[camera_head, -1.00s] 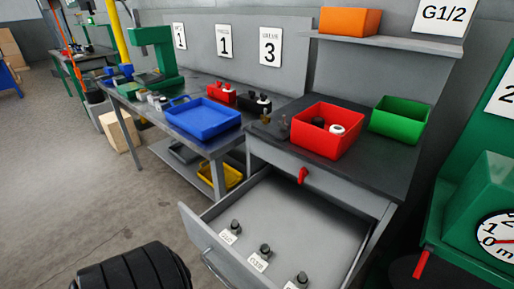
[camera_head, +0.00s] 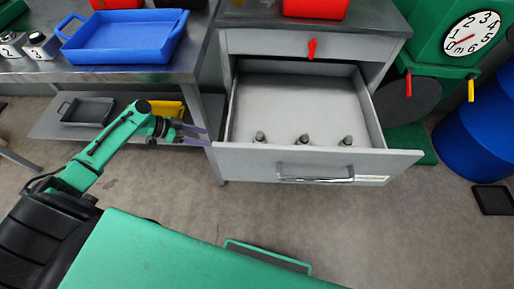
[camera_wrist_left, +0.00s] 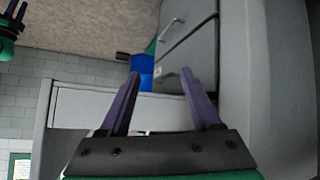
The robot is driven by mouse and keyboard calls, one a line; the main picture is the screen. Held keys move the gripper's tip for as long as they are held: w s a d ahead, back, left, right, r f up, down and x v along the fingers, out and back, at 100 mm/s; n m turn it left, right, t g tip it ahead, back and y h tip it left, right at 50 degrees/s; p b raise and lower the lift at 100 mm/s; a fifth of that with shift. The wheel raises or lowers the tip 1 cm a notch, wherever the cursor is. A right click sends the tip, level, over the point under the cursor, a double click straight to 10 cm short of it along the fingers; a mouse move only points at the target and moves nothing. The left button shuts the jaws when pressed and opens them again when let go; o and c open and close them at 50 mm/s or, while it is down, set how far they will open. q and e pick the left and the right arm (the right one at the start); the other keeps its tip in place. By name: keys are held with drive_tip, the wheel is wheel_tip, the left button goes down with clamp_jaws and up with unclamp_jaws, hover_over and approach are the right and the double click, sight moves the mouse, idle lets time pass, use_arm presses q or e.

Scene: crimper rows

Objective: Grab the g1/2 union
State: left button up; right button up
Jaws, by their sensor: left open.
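Three small grey fittings stand in a row inside the open drawer (camera_head: 300,95), just behind its front panel: a left one (camera_head: 259,137), a middle one (camera_head: 303,140) and a right one (camera_head: 346,141). Their labels are hidden now, so I cannot tell which is the g1/2 union. My left gripper (camera_head: 205,136) is left of the drawer's front corner, apart from the fittings. In the left wrist view its purple fingers (camera_wrist_left: 161,73) are spread and empty, with no fitting seen between them. A green and dark part at that view's top left looks like my right gripper (camera_wrist_left: 13,18).
The drawer front has a metal handle (camera_head: 315,179). Left stands a bench with a blue tray (camera_head: 122,42); below are a yellow bin (camera_head: 168,108) and a grey tray (camera_head: 86,111). A green machine with a dial (camera_head: 472,33) stands right. Floor before the drawer is clear.

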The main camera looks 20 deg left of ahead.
sight(260, 134)
use_arm(q)
drive_tip(key=s+d+r+m+g+h, duration=0.15)
drive_tip(key=d+r+m+h, duration=0.25)
drive_tip(key=d+r+m, duration=0.5)
drive_tip(key=w+d+f+n, duration=0.1)
drive_tip(key=d, duration=0.2)
drive_tip(key=w+d+f+n+p, duration=0.1)
drive_tip(key=w+d, duration=0.1)
drive_tip(key=d, duration=0.2)
drive_tip(key=w+d+f+n, duration=0.1)
drive_tip(key=d, duration=0.3)
drive_tip(key=shift+w+f+g+p, duration=0.2)
drive_tip(key=shift+w+g+p, duration=0.05)
drive_tip(key=shift+g+p, duration=0.1)
drive_tip(key=shift+d+f, duration=0.1)
drive_tip(key=shift+f, duration=0.05)
clamp_jaws()
drive_tip(key=shift+s, duration=0.1)
use_arm(e)
drive_tip(key=shift+w+d+r, duration=0.1)
drive_tip(key=shift+d+r, duration=0.15)
drive_tip(key=shift+d, duration=0.4)
